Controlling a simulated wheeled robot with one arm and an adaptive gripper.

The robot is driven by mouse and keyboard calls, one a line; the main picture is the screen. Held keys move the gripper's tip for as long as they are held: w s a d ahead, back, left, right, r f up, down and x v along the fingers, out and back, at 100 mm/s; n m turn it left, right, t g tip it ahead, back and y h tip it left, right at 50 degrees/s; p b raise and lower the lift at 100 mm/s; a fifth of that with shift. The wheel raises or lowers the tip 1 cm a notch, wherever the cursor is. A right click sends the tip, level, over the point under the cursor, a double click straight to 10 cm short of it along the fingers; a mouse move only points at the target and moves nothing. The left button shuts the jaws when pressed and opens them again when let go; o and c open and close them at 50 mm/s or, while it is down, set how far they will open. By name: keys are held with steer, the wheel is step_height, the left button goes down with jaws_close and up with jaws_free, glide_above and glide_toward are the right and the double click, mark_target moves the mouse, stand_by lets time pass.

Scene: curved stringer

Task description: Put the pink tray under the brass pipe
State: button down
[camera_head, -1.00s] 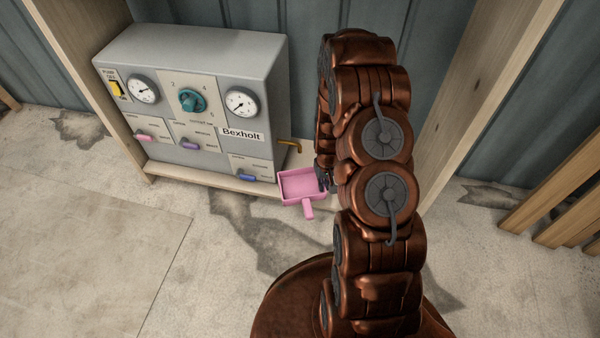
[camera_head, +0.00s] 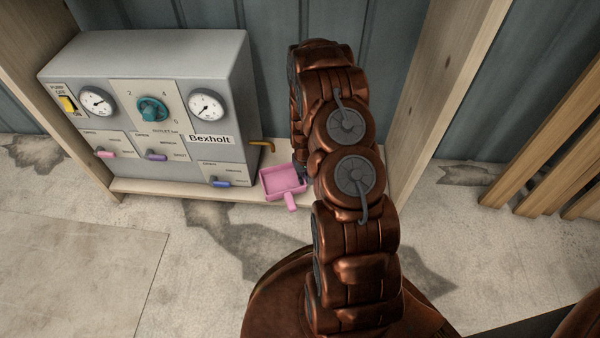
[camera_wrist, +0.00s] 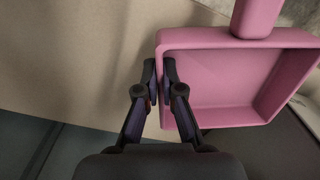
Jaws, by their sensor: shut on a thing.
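The pink tray (camera_head: 284,182) is a shallow square pan with a short handle, at the right end of the low wooden shelf. In the wrist view the tray (camera_wrist: 225,80) shows large, its open side facing the camera. My gripper (camera_wrist: 158,75) is shut on the tray's side wall, one finger inside and one outside. In the head view my arm hides most of the gripper. The brass pipe (camera_head: 262,142) sticks out of the right side of the grey Bexholt box, its end just behind and above the tray's back left corner. The pipe is not visible in the wrist view.
The grey box (camera_head: 150,110) stands on the wooden shelf (camera_head: 160,189), with gauges, a teal knob and several coloured levers on its front. A wooden post (camera_head: 440,90) rises right of my arm. Wooden slats (camera_head: 555,150) lean at the far right. The concrete floor in front is clear.

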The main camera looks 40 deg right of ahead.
steer(key=w+d, duration=0.1)
steer(key=w+d+b, duration=0.1)
steer(key=w, duration=0.3)
steer(key=shift+w+d+f+b, duration=0.25)
steer(key=shift+d+f+b, duration=0.05)
steer(key=shift+d+b, duration=0.1)
step_height(320, 180, down, 4)
steer(key=shift+r+b, duration=0.2)
steer(key=shift+b, duration=0.7)
steer(key=shift+r, duration=0.1)
steer(key=c, duration=1.3)
jaws_free()
